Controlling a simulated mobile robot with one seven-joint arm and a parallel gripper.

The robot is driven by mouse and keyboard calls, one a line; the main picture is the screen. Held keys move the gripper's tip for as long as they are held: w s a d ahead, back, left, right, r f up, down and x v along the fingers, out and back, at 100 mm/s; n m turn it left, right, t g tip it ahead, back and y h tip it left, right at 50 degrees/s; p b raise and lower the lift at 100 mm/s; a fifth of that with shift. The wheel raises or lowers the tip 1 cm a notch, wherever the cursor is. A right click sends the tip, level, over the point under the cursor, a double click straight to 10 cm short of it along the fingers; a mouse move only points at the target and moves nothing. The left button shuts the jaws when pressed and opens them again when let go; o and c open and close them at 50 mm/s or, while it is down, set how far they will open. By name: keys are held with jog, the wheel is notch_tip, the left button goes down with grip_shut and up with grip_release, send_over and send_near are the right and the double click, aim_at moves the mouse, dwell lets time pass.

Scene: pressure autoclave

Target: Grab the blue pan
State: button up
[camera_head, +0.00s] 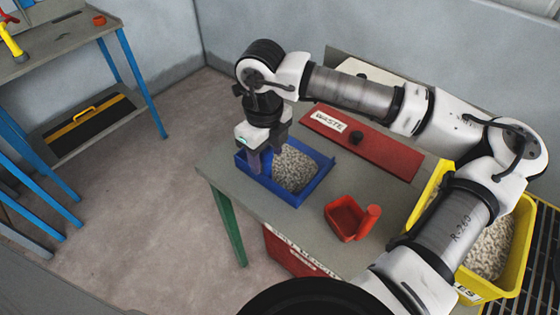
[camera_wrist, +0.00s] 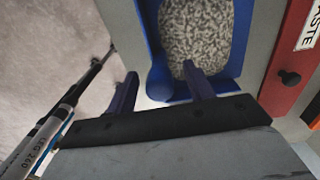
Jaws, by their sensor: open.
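The blue pan (camera_head: 313,188) sits on the grey table near its far left corner. It holds a heap of grey-white pellets. My gripper (camera_head: 262,165) is over the pan's left side, pointing down, with its fingers at the near-left part of the pan. In the wrist view the pan (camera_wrist: 150,40) fills the upper middle, and my gripper (camera_wrist: 160,88) has its two dark fingers spread apart. A rounded blue part of the pan shows between the fingers. I cannot tell whether a finger touches the pan.
A red scoop (camera_head: 345,219) lies on the table (camera_head: 300,225) right of the pan. A red lid marked WASTE (camera_head: 365,143) with a black knob is behind it. A yellow bin (camera_head: 518,245) of pellets stands at the right. A workbench (camera_head: 60,45) is at the far left.

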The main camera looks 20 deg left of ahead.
jog(key=shift+f, duration=0.9)
jog(key=shift+c, duration=0.3)
grip_shut()
jog(key=shift+r, duration=0.1)
